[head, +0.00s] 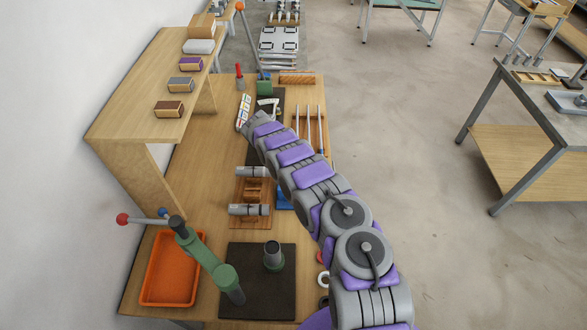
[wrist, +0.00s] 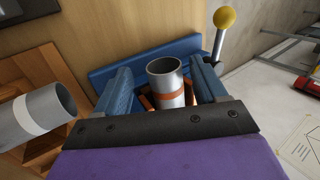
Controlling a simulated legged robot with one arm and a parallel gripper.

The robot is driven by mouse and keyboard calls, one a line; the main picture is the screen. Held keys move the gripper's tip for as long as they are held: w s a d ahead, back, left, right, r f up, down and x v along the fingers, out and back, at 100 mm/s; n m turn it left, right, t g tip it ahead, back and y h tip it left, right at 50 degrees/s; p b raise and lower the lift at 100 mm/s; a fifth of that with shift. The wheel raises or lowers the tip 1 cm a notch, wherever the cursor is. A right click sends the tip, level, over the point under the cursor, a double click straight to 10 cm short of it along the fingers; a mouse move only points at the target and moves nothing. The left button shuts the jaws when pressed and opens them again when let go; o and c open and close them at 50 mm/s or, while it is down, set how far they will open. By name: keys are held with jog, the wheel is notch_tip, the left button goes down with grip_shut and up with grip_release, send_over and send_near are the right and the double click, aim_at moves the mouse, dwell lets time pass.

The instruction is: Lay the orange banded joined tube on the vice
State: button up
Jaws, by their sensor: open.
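The orange banded joined tube (wrist: 166,84) is a grey hollow tube with an orange band, its open end upward in the wrist view. My gripper (wrist: 160,64) is open, with one blue finger on each side of the tube. The blue vice (wrist: 135,55) is just behind the tube, with a yellow-knobbed handle (wrist: 224,18). A bit of the vice (head: 284,198) shows under my arm in the head view. The tube's lower part is hidden, so I cannot tell how it rests on the vice.
A wooden rack (head: 240,188) left of the vice holds grey tubes, one with a white band (wrist: 32,118). A raised shelf (head: 140,110) runs along the wall.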

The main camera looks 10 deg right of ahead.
jog(key=shift+d, duration=0.25)
jog(key=shift+r, duration=0.3)
jog(key=p+v, duration=0.2)
jog(key=v, duration=1.5)
jog(key=shift+a+f, duration=0.25)
jog(key=shift+a, duration=0.1)
jog(key=shift+w, duration=0.15)
